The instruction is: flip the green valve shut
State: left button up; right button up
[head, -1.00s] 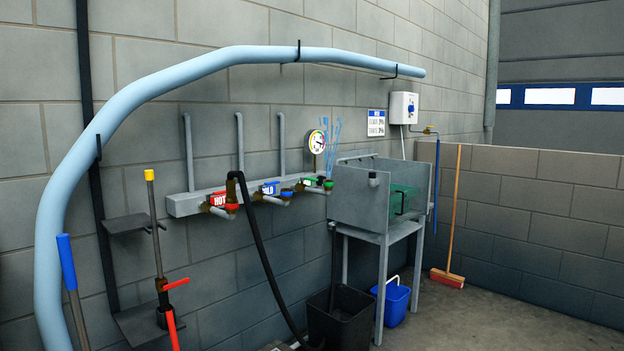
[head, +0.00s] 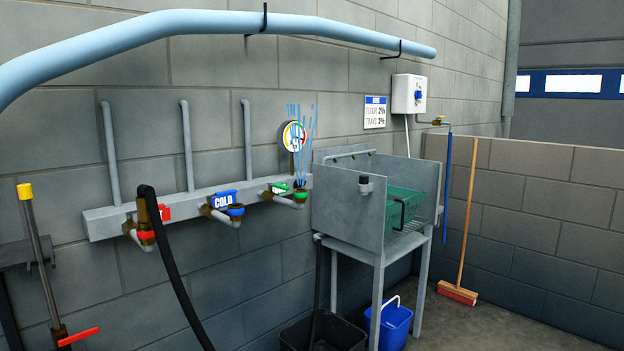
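The green valve handle (head: 279,187) sits on the rightmost outlet of the grey wall manifold (head: 105,222). Its lever lies roughly along the wall. A green-ringed outlet (head: 300,195) is just to its right, and blue water streaks (head: 304,135) spray upward above it. To the left are the blue COLD valve handle (head: 224,199) and the red valve handle (head: 165,212), the latter partly hidden by a black hose (head: 175,275). Neither of my grippers is in view.
A round gauge (head: 293,134) is behind the spray. A grey sink (head: 345,222) holding a green crate (head: 404,207) stands right of the valve. Black (head: 295,335) and blue (head: 396,325) buckets are below. A pole with a red lever (head: 78,337) is at lower left.

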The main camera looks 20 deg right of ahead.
aim_at(278, 187)
jog(key=i+l+z, duration=0.2)
jog(key=i+l, duration=0.5)
jog(key=l, duration=0.15)
